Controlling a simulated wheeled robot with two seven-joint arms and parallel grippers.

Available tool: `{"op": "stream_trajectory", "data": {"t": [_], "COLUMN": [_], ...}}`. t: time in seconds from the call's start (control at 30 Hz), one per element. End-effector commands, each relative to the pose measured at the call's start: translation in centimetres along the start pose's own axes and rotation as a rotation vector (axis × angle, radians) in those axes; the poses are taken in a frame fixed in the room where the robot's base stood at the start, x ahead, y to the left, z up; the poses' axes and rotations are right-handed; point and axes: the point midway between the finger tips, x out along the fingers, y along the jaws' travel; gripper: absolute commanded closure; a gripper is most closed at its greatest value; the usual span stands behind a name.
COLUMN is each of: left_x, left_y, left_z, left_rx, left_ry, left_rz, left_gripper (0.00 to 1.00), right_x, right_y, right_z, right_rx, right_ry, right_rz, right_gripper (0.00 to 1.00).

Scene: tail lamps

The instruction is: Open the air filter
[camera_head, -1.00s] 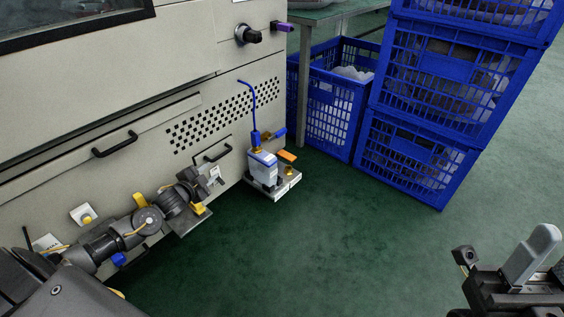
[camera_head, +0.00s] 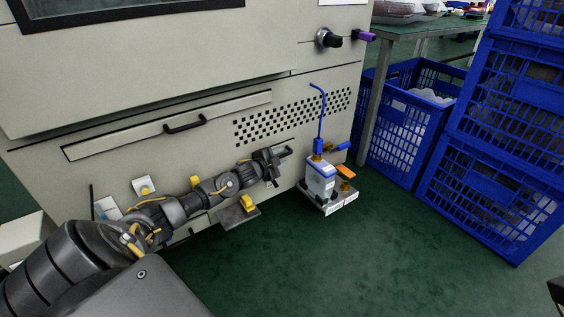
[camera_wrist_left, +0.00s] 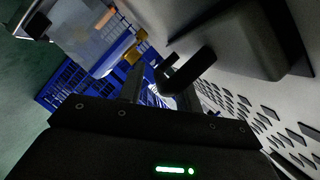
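The air filter (camera_head: 321,178), a white and blue unit with a blue tube rising from it, sits low beside the machine's right corner. A blue lever (camera_head: 342,146) and an orange lever (camera_head: 346,171) show at its right side. My left gripper (camera_head: 283,164) is open, left of the filter and close to the machine front. In the left wrist view, the spread fingers (camera_wrist_left: 160,92) show near a black handle (camera_wrist_left: 190,70); I cannot tell if they touch. The blurred white filter body (camera_wrist_left: 82,32) is at upper left there. My right gripper's fingers are out of view.
The machine front (camera_head: 120,110) runs along the left, with a vented panel (camera_head: 290,118) and a black pull handle (camera_head: 185,124). Blue crates (camera_head: 495,195) stand at right by a table (camera_head: 425,27). The green floor (camera_head: 370,250) in front is clear.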

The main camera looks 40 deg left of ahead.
Motion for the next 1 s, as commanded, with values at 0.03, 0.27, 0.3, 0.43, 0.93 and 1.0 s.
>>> {"op": "stream_trajectory", "data": {"t": [0.03, 0.27, 0.3, 0.43, 0.93, 1.0], "left_x": [0.48, 1.03, 1.02, 1.0, 0.98, 0.93], "left_y": [0.05, -0.09, -0.09, -0.08, -0.04, 0.0], "left_z": [0.09, -0.02, -0.03, -0.04, -0.04, -0.16], "left_rx": [0.0, 0.0, 0.0, 0.0, 0.0, 0.0], "left_ry": [0.0, 0.0, 0.0, 0.0, 0.0, 0.001], "left_rz": [-0.002, -0.001, 0.0, 0.0, 0.0, 0.001], "left_gripper": [0.66, 0.66, 0.66, 0.67, 1.0, 1.0], "right_x": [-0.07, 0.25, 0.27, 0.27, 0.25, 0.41], "right_y": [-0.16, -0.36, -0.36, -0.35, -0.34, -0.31], "right_z": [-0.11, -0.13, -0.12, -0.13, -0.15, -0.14], "right_rx": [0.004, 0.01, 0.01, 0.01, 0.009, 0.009], "right_ry": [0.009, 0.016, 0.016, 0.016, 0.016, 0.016], "right_rz": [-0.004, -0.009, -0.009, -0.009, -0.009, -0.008], "right_gripper": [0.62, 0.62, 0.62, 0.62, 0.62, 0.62]}}
